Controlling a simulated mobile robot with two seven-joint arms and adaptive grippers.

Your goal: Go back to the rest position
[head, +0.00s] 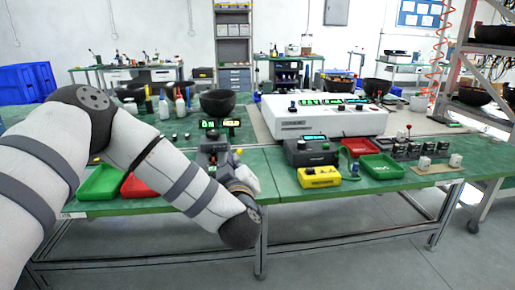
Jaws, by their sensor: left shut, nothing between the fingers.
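My left arm comes in from the left, bends low in front of the bench edge and rises to the wrist. My left gripper (211,141) is over the green workbench (285,185), near its front edge, shut and empty. Small displays with lit green and amber digits (220,124) show just behind it. Part of the bench behind my arm is hidden. My right gripper is not in view.
Green tray (100,183) and red tray (138,186) lie beside my forearm. Right of the gripper are a yellow meter (319,177), a dark box (311,152), a white instrument (325,116) and another green tray (382,167). A black bowl (217,102) stands behind.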

